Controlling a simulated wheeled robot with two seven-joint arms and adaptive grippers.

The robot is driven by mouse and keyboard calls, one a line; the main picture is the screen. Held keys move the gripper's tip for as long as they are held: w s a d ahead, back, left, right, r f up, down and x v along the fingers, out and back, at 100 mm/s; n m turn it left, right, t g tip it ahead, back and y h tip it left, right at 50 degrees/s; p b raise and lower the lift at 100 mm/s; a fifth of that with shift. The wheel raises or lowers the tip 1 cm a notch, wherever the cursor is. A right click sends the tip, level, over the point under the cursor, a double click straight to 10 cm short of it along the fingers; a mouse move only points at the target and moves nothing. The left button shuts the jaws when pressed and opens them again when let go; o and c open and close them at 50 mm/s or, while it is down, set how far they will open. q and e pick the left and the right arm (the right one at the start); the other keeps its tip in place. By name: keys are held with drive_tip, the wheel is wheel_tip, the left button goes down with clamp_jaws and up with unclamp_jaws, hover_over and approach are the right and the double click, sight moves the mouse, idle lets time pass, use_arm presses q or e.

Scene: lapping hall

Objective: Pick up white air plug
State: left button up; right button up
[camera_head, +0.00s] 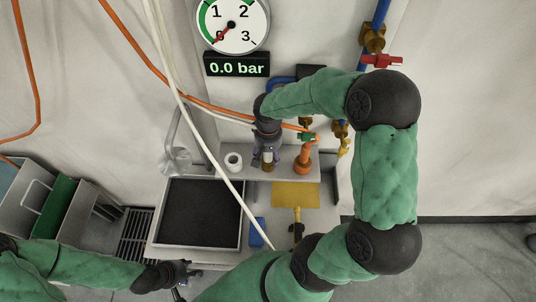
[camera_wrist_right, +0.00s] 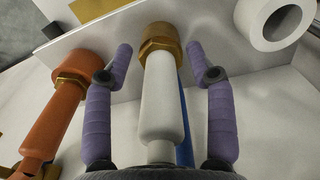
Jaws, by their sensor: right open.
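The white air plug (camera_wrist_right: 160,98) has a pale body and a brass hex end. In the right wrist view it lies between the two purple fingers of my right gripper (camera_wrist_right: 160,62), which is open with a gap on each side. In the head view the right gripper (camera_head: 267,160) is over the bench's back shelf, and the plug shows only in part between its fingers. My left gripper (camera_head: 182,278) is low at the left, in front of the bench and away from the plug; its finger opening is unclear.
An orange plug (camera_head: 303,158) stands just right of the white one. A white ring-shaped part (camera_head: 233,161) stands to the left. A dark tray (camera_head: 203,213), blue block (camera_head: 257,231) and yellow plate (camera_head: 295,195) lie in front. Pale and orange hoses (camera_head: 215,106) hang nearby.

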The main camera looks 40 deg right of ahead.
clamp_jaws()
drive_tip(key=shift+r, duration=0.1)
idle(0.4)
